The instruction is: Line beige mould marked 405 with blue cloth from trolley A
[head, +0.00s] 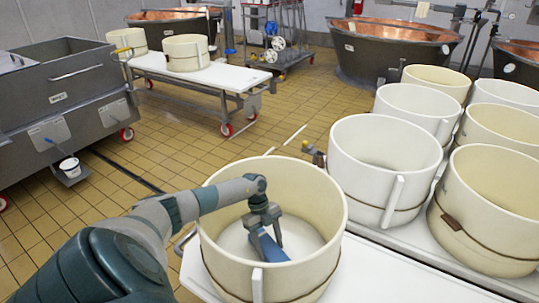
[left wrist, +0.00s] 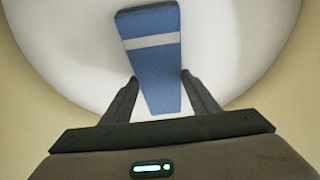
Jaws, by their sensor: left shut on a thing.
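A blue cloth (head: 268,248), folded into a strip, is held low inside the nearest beige mould (head: 333,215). My left gripper (head: 265,232) reaches down into this mould from the left and is shut on the cloth. In the left wrist view the cloth (left wrist: 152,70) has a pale stripe across it and lies between the fingers (left wrist: 158,88), over the mould's white floor (left wrist: 215,45). No number 405 can be read on any mould. My right gripper is not in view.
More beige and white moulds (head: 385,150) stand close together on a white table at the right. A white-topped trolley (head: 215,75) with two moulds stands behind, near copper vats (head: 395,45). A grey steel tub (head: 60,90) is at the left. Tiled floor between is mostly clear.

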